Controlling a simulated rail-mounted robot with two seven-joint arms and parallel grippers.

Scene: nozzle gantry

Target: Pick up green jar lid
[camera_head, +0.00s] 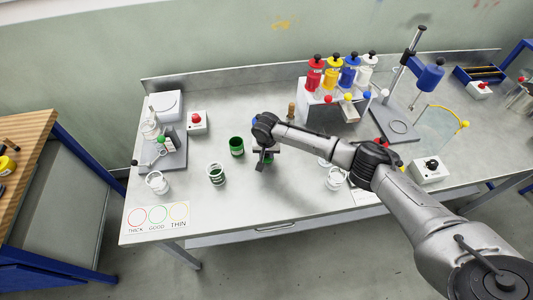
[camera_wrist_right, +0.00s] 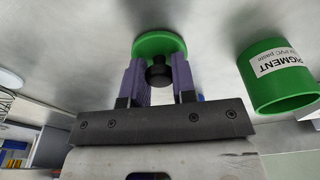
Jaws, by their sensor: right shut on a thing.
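The green jar lid (camera_wrist_right: 150,44) is a green disc with a black knob (camera_wrist_right: 158,72), in the right wrist view. My right gripper (camera_wrist_right: 160,82) has its purple fingers on either side of the knob and is shut on it. In the head view this gripper (camera_head: 265,160) is low over the middle of the bench, and a bit of green shows beside it. I cannot tell whether the lid still touches the bench. An open green jar (camera_head: 237,146) stands left of the gripper; a green pigment jar (camera_wrist_right: 280,82) with a white label shows in the wrist view.
A dark green-filled cup (camera_head: 216,174) and a white cup (camera_head: 157,182) stand to the left. A red-button box (camera_head: 197,122) is behind them. Coloured bottles (camera_head: 333,70) on a rack and a stand (camera_head: 393,124) are at the back right. The bench front is clear near the print card (camera_head: 156,218).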

